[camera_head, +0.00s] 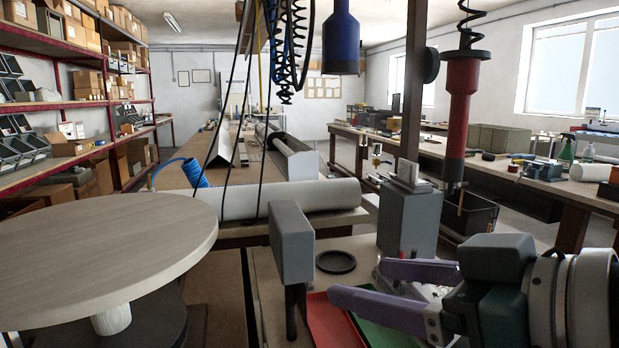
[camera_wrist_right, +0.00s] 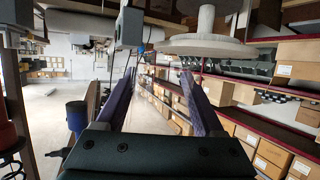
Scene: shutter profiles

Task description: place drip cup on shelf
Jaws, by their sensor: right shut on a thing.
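My right gripper (camera_head: 359,281) reaches in from the lower right of the head view, its two purple fingers pointing left above the work table. In the right wrist view (camera_wrist_right: 158,72) the fingers stand apart. A faint, clear, glass-like thing (camera_wrist_right: 156,97) seems to fill the gap between them; I take it to be the drip cup, but its outline is hard to make out. A red-edged shelf rack (camera_head: 72,45) stands along the left wall, and it shows in the right wrist view (camera_wrist_right: 262,92). My left gripper is not in view.
A round wooden tabletop (camera_head: 100,255) fills the lower left. A grey block on a black post (camera_head: 291,243), a black round dish (camera_head: 335,262) and a red tray (camera_head: 330,322) are near the right fingers. A red-and-black tool (camera_head: 459,110) hangs above.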

